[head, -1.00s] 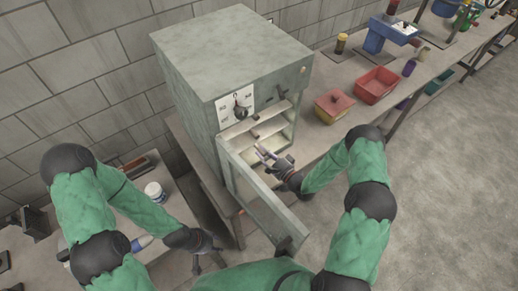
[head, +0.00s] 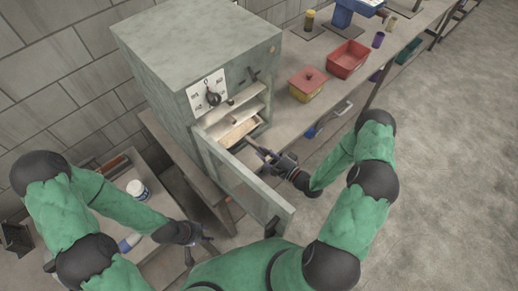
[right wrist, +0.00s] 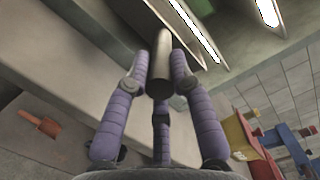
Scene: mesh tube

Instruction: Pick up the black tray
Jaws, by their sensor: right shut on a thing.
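The grey cabinet (head: 195,45) stands open, with pale shelves (head: 236,131) inside. My right gripper (head: 262,152) is just outside the opening, between the swung-out door (head: 240,180) and the bench. In the right wrist view its purple fingers are shut on a grey-brown cylindrical handle (right wrist: 161,65). In the head view a thin light bar (head: 249,143) runs from the gripper toward the shelves. No clearly black tray shows; I cannot tell what the handle belongs to. My left gripper (head: 203,254) is low at the left, fingers apart and empty.
The door juts out toward me, left of my right gripper. A yellow box with a red lid (head: 307,84) and a red bin (head: 348,58) stand on the bench at the right. A white jar (head: 137,189) sits on the low table at the left. Open floor lies at the right.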

